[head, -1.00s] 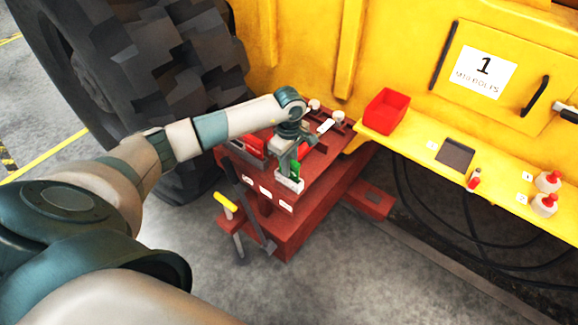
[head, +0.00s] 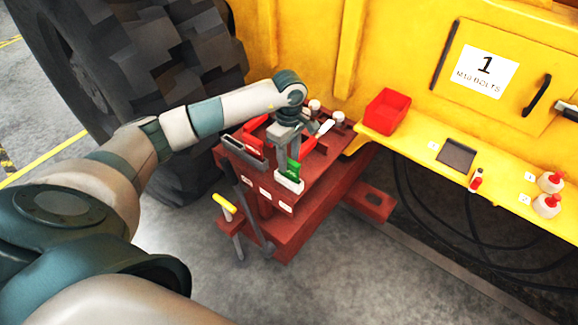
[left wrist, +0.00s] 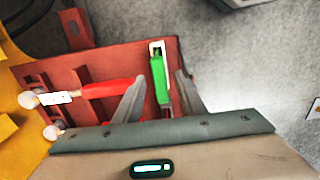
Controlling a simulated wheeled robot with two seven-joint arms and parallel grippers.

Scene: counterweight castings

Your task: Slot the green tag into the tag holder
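The green tag (head: 294,169) stands in the white tag holder (head: 289,185) at the front edge of the red casting. In the left wrist view the green tag (left wrist: 160,82) lies within the holder's white outline (left wrist: 157,46). My left gripper (head: 290,152) is just above and behind the tag. In the left wrist view its two fingers (left wrist: 159,82) are spread, one on each side of the tag, with a visible gap to each. The tag's lower part is hidden in the holder. My right gripper is not in view.
The red casting (head: 313,172) carries a grey holder with a red piece (head: 242,147) at left and white-capped posts (head: 338,117) behind. A red bin (head: 387,110), a dark tray (head: 456,153) and bottles (head: 547,204) stand on the yellow ledge.

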